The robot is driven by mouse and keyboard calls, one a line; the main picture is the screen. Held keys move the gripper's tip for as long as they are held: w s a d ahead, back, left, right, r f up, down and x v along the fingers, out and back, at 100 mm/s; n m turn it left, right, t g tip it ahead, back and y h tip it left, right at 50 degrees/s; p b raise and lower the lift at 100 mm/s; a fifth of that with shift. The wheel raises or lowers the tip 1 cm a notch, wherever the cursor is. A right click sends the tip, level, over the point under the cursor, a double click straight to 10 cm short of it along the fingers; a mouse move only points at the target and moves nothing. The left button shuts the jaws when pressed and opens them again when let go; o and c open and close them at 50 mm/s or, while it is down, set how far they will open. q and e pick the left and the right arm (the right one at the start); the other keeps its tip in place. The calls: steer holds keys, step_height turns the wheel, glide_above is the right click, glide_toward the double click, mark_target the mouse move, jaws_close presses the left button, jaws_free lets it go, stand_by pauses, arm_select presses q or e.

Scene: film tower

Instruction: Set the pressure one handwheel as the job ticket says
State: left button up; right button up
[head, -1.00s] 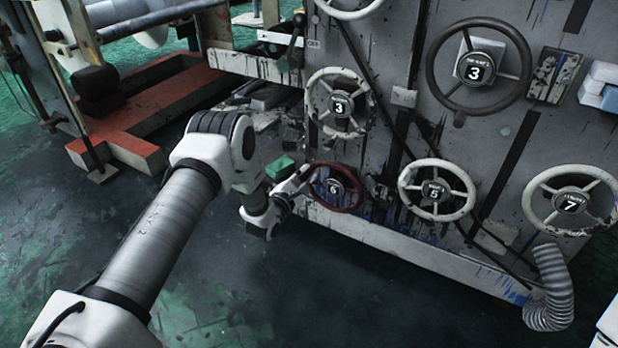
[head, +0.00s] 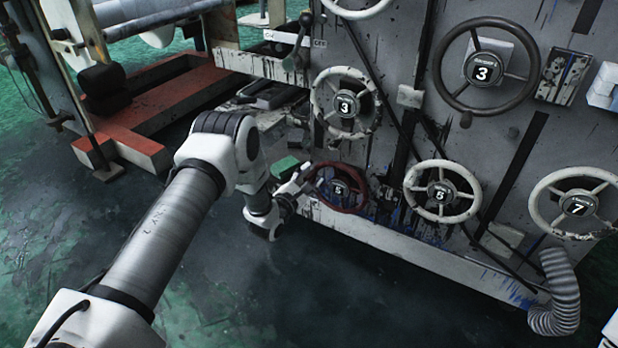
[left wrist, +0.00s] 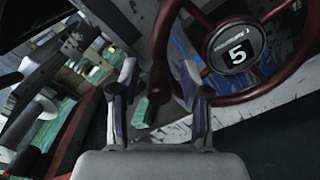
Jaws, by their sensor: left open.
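A dark red handwheel (head: 338,207) is low on the grey machine panel in the head view. In the left wrist view the same red wheel (left wrist: 262,94) fills the upper right, and its hub window (left wrist: 236,50) reads 5. The small label above the number is too blurred to read surely. My left gripper (head: 303,180) is at the wheel's left side. In the left wrist view its fingers (left wrist: 160,78) are open, with a dark red part of the wheel between them. I cannot tell whether they touch it. My right gripper is out of view. No readable job ticket shows.
Pale handwheels reading 3 (head: 346,104), 6 (head: 441,191) and 7 (head: 578,204) surround the red one, with a dark wheel (head: 482,67) above. A ribbed hose (head: 562,285) hangs at lower right. A green block (head: 286,166) is beside my gripper. The floor in front is clear.

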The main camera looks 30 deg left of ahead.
arm_select(q)
steer(key=s, duration=1.2)
steer(key=shift+a, duration=0.2)
